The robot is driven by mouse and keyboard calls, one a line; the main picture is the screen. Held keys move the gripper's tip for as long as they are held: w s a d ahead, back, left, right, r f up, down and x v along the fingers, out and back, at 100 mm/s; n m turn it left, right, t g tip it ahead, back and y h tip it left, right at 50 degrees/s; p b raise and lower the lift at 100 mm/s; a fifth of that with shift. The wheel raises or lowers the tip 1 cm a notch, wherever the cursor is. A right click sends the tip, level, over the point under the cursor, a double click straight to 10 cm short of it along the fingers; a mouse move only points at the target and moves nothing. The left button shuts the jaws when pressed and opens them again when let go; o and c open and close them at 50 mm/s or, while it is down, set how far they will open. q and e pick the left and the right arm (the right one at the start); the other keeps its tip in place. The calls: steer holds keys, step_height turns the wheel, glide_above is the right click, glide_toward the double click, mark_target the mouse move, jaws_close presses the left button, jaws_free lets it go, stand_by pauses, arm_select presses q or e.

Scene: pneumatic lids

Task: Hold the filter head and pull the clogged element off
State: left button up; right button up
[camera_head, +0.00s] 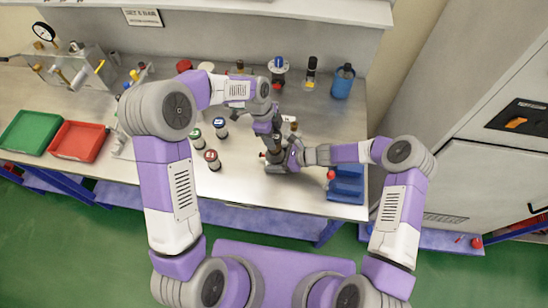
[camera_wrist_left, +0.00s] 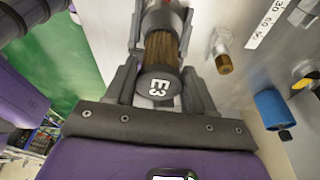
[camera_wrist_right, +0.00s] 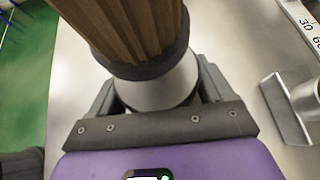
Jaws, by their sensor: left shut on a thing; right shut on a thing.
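The clogged element is a brown pleated cylinder (camera_wrist_left: 162,48) with a dark end cap marked E3. My left gripper (camera_wrist_left: 162,82) is shut on this cap from above. The grey filter head (camera_wrist_right: 160,90) is below the element, and my right gripper (camera_wrist_right: 158,98) is shut around it from the side. In the right wrist view the element (camera_wrist_right: 130,25) stands over the head with its dark lower rim against it. I cannot tell whether there is a gap. In the head view both grippers meet over the bench, partly hiding the element and head (camera_head: 277,167).
A green tray (camera_head: 12,147) and a red tray (camera_head: 55,153) are at the left. A blue tray (camera_head: 345,199) is at the right front. Several small capped cylinders stand left of the grippers. A blue canister (camera_head: 342,84) and fittings stand at the back.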

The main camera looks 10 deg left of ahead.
arm_select(q)
steer(key=shift+r, duration=0.4)
arm_select(e)
steer(key=shift+s+d+f, duration=0.1)
steer(key=shift+f, duration=0.15)
arm_select(q)
steer(key=shift+d+v, duration=0.2)
steer(key=shift+v, duration=0.6)
steer(key=shift+d+v, duration=0.2)
steer(key=shift+v, duration=0.6)
steer(key=shift+d+v, duration=0.15)
steer(key=shift+v, duration=0.65)
steer(key=shift+s+d+r, duration=0.1)
arm_select(e)
steer(key=o, duration=0.9)
steer(key=shift+r, duration=0.1)
steer(key=shift+c, duration=0.2)
steer(key=shift+r, duration=0.1)
steer(key=shift+d+r, duration=0.2)
steer(key=shift+d, duration=0.05)
steer(key=v, duration=1.1)
steer(key=shift+d+r, duration=0.1)
